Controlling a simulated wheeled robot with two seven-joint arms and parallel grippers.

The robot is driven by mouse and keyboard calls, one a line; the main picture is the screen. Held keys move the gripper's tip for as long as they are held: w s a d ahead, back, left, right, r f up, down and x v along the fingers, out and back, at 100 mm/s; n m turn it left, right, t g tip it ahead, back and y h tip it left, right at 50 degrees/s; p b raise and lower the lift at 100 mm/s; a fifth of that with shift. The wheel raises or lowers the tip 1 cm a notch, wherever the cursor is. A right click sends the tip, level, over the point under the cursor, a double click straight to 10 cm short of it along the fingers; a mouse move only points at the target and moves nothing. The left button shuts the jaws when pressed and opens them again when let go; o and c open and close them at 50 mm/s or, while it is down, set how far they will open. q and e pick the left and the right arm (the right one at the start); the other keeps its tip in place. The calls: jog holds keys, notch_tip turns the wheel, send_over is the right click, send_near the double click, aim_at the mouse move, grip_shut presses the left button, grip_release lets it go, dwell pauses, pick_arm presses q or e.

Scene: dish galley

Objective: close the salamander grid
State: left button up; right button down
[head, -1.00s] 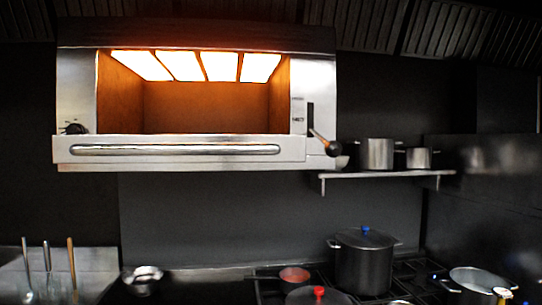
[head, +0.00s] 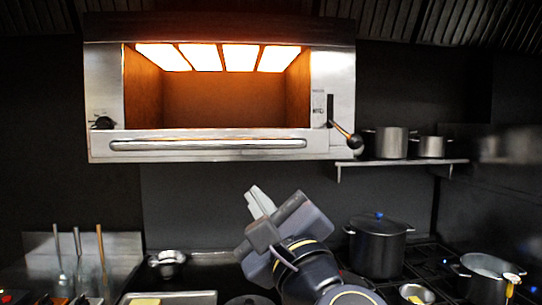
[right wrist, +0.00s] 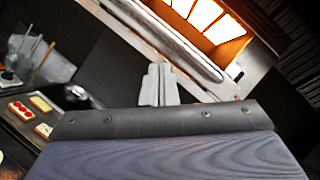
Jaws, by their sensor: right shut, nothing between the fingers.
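The salamander (head: 220,90) hangs on the back wall with glowing heating panels in its open cavity. A long horizontal handle bar (head: 208,144) runs along its front edge. A lever with a dark ball knob (head: 354,141) sticks out at its right side, angled down to the right. My right gripper (head: 256,200) is raised below the salamander and apart from it, its fingers together and empty. In the right wrist view the closed fingers (right wrist: 158,86) point up towards the handle bar (right wrist: 172,42). My left gripper is not in view.
A shelf (head: 400,162) with two steel pots stands right of the salamander. Below are a stove with a dark lidded pot (head: 378,246) and an open pot (head: 487,275). Utensils (head: 80,258) stand at the left. The space before the salamander looks clear.

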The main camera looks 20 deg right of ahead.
notch_tip(320, 180, up, 3)
jog(key=d+m+g+h, duration=0.1)
jog(key=d+m+h, duration=0.1)
jog(key=m+h, duration=0.5)
jog(key=m+g+p, duration=0.1)
jog(key=m+p, duration=0.5)
send_near(264, 146)
jog(key=x, duration=0.5)
jog(key=shift+w+d+r, duration=0.15)
jog(key=shift+w+r, duration=0.05)
jog(key=shift+r, duration=0.05)
jog(key=shift+w+d+y, duration=0.2)
jog(key=shift+w+y, duration=0.1)
jog(key=shift+w, duration=0.3)
